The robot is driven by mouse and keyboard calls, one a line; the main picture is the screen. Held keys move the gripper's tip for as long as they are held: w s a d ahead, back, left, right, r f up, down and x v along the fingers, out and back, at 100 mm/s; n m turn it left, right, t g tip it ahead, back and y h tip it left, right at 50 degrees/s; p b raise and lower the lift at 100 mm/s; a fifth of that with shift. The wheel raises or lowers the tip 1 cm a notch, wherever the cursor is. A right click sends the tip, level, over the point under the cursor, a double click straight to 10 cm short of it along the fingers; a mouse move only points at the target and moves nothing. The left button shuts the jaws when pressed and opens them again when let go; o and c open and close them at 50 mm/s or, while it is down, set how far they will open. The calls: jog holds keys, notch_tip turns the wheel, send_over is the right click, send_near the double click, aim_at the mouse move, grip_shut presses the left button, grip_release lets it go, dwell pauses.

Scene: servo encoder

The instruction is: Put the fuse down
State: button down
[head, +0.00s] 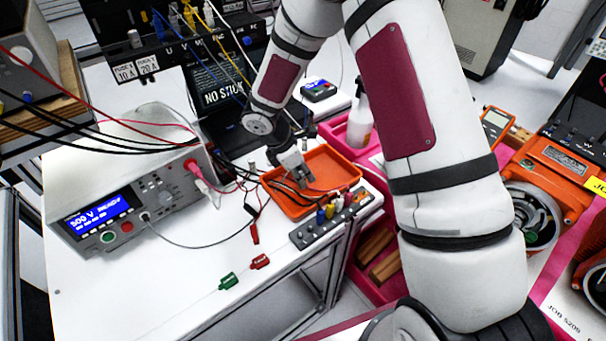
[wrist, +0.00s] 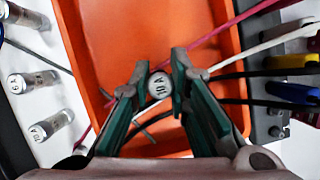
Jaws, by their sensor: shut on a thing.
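The fuse (wrist: 159,84) is a small silver cylinder seen end-on, with "10" readable on its cap. My gripper (wrist: 158,85) holds it between its two green-padded fingers, over the orange tray (wrist: 115,25). In the head view my gripper (head: 297,178) points down at the left part of the orange tray (head: 345,165). The fuse cannot be made out there. I cannot tell whether it touches the tray floor. Several similar silver fuses (wrist: 32,82) stand on the white surface left of the tray in the wrist view.
A grey terminal strip (head: 335,220) with coloured plugs runs along the tray's near side. Black, white and pink leads (wrist: 235,72) cross the tray. A tester (head: 130,200) with a lit display stands at left. The front of the white bench (head: 150,285) is mostly clear.

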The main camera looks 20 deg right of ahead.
jog(key=shift+f, duration=0.25)
jog(key=shift+f, duration=0.2)
jog(key=c, duration=1.5)
grip_release()
jog(key=shift+r, duration=0.1)
